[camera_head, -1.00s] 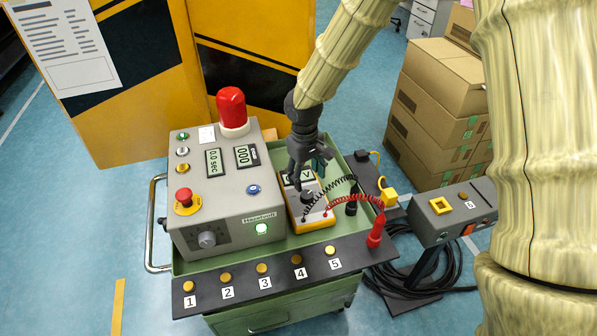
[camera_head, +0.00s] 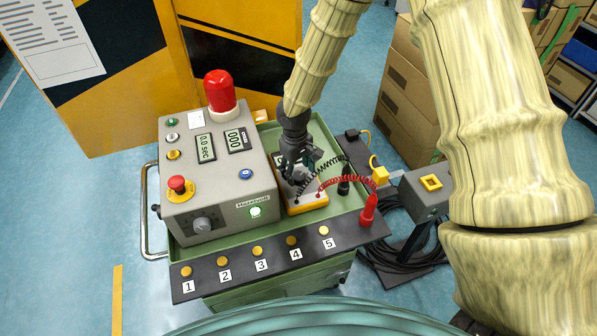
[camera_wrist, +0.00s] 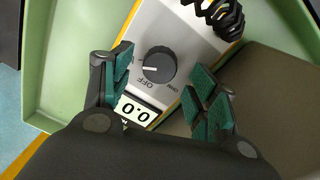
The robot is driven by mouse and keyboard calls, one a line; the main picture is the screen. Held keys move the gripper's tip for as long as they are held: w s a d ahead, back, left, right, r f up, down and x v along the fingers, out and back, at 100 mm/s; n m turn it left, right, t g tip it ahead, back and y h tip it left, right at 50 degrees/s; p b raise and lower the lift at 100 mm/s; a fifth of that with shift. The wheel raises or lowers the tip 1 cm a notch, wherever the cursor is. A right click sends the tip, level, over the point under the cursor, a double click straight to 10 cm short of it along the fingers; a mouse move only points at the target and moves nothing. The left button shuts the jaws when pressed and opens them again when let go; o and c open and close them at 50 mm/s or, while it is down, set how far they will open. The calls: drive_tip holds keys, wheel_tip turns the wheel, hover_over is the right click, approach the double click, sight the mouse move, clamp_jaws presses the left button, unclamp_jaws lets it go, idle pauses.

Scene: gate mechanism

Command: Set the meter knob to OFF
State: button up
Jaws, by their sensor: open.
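The meter (camera_head: 312,203) is a white box with a yellow edge, standing in the green trolley's tray. In the wrist view, its face (camera_wrist: 178,32) carries a dark round meter knob (camera_wrist: 160,64). The knob's white pointer line points left in the picture, and the OFF label (camera_wrist: 143,84) sits just below it, so they do not line up. The display (camera_wrist: 135,112) reads 0.0, seen rotated. My gripper (camera_head: 297,178) is over the meter. In the wrist view, its open green-padded fingers (camera_wrist: 161,70) straddle the knob, with a gap on the right side; contact on the left is unclear.
A black coiled lead (camera_wrist: 222,14) lies close beyond the right finger. A red lead (camera_head: 343,181) runs to the red probe (camera_head: 368,211). The grey control box (camera_head: 220,168) stands left of the meter, with a numbered button strip (camera_head: 274,255) in front.

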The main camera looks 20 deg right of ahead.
drive_tip(key=shift+w+f, duration=0.2)
drive_tip(key=shift+f, duration=0.9)
drive_tip(key=shift+s, duration=0.1)
drive_tip(key=c, duration=1)
